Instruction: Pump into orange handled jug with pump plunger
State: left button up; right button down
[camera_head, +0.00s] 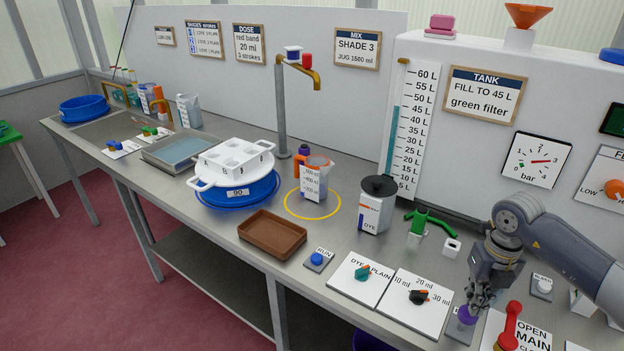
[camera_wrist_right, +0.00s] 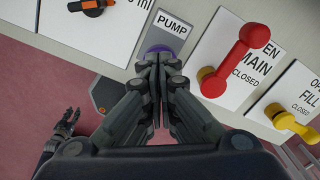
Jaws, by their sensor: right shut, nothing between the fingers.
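The pump plunger (camera_head: 467,315) is a purple knob at the front right of the bench, beside a PUMP label. My right gripper (camera_head: 474,302) is shut and empty, pointing down with its fingertips at the knob. In the right wrist view the fingertips (camera_wrist_right: 157,62) overlap the near part of the purple plunger (camera_wrist_right: 161,48); contact cannot be told. A clear measuring jug (camera_head: 315,182) with orange at its upper part stands upright inside a yellow ring on the bench. A dark gripper, apparently my left one (camera_wrist_right: 68,122), shows low at the left of the wrist view.
A red lever (camera_wrist_right: 240,55) stands right of the plunger, with a yellow lever (camera_wrist_right: 287,120) beyond. Left are a dial with a black knob (camera_head: 419,297) and a teal knob (camera_head: 362,272). A DYE canister (camera_head: 374,207) stands right of the jug. A brown tray (camera_head: 272,234) lies nearer.

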aim_at(468, 315)
jog(key=shift+f, duration=0.25)
jog(key=shift+s+f+b, duration=0.1)
jog(key=shift+f+b, duration=2.2)
jog(key=shift+f, duration=0.55)
jog(key=shift+r, duration=0.25)
jog(key=shift+r+p, duration=1.95)
jog(key=shift+r, duration=0.9)
jog(key=shift+r+p, duration=0.55)
jog(key=shift+r, duration=0.3)
notch_tip(468, 315, up, 4)
jog(key=shift+r+p, duration=0.15)
jog(key=shift+p, duration=1.1)
